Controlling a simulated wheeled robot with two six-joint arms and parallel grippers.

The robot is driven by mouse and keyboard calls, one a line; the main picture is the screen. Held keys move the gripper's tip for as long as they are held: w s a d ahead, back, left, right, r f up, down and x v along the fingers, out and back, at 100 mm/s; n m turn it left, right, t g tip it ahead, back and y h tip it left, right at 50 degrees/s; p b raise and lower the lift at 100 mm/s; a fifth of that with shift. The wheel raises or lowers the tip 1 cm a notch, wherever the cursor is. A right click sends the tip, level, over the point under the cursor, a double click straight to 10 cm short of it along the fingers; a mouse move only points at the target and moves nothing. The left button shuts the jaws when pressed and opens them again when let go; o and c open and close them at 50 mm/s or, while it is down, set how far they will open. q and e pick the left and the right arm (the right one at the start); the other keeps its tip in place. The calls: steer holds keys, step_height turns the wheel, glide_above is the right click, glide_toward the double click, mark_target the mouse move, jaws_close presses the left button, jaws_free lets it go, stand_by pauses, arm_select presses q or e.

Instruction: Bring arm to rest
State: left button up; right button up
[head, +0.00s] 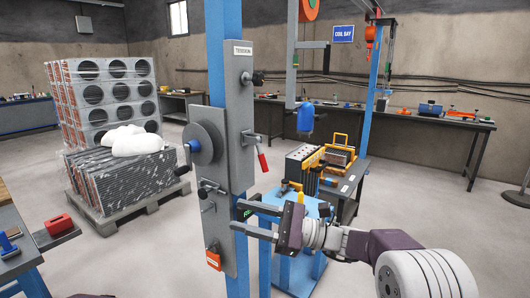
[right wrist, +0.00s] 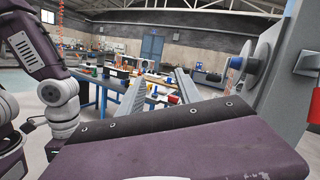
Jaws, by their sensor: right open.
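My right arm (head: 375,243) reaches in from the lower right in the head view. My right gripper (head: 238,216) is open and empty, its two fingers pointing left just by the blue post (head: 225,60) and the lower part of its grey panel (head: 222,225). I cannot tell whether the fingertips touch the post. In the right wrist view the right gripper (right wrist: 158,86) shows its two fingers spread with nothing between them. My left gripper is in neither view.
A blue stand (head: 290,268) is behind my right gripper. Wrapped coils (head: 110,190) stand on a pallet at left. A workbench (head: 50,285) is at lower left.

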steer(key=s+d+f+n+g+h, duration=0.35)
steer(key=s+f+h, duration=0.65)
steer(key=s+f, duration=0.7)
steer(key=s+d+f+n+h, duration=0.2)
steer(key=d+f+n+h, duration=0.3)
steer(key=d+f, duration=0.3)
steer(key=s+d+f+n+h, duration=0.2)
steer(key=d+f+n+h, duration=0.4)
steer(key=d, duration=0.4)
step_height(320, 180, up, 13)
steer(key=w+t+p, duration=0.2)
steer(key=p, duration=1.1)
steer(key=shift+w+d+f+y, duration=0.15)
steer(key=shift+w+d+y, duration=0.15)
steer(key=shift+y, duration=0.1)
